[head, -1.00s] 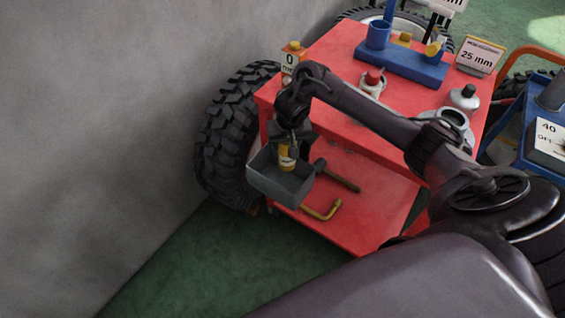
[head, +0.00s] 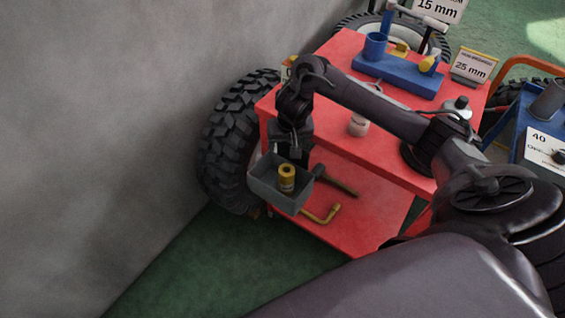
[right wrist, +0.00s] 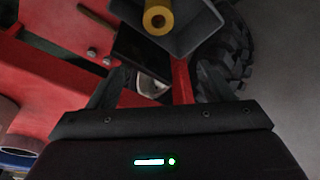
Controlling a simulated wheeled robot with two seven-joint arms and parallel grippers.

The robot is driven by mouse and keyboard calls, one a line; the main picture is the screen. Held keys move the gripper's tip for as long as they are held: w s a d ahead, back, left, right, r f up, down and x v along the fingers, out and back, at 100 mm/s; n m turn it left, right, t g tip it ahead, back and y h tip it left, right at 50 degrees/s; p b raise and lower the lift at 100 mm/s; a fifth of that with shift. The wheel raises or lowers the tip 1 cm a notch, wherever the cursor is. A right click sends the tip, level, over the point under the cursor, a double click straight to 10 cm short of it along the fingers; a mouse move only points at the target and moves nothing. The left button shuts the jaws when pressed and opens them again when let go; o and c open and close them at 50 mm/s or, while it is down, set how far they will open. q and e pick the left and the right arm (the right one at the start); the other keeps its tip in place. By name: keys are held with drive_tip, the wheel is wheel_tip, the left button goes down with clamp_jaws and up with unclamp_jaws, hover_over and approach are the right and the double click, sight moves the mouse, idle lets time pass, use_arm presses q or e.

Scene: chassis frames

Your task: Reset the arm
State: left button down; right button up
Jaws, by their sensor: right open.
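My right gripper (head: 291,152) is open and empty, pointing down just behind and above the grey bin (head: 268,188). A yellow socket-like cylinder (head: 286,178) with a hole in its top stands in the bin, apart from the gripper. In the right wrist view my open fingers (right wrist: 162,84) have nothing between them. The yellow cylinder (right wrist: 158,18) and grey bin (right wrist: 195,40) show beyond the fingertips there. My left gripper is not in view.
A red two-level cart (head: 335,75) stands under my right arm, with a blue tool holder (head: 400,72) on top. A hammer (head: 338,181) and a yellow bent tool (head: 322,214) lie on its lower shelf. A large tyre (head: 235,135) and grey wall (head: 110,120) are at left.

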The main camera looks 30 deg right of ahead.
drive_tip(key=shift+s+r, duration=0.15)
drive_tip(key=shift+r, duration=0.35)
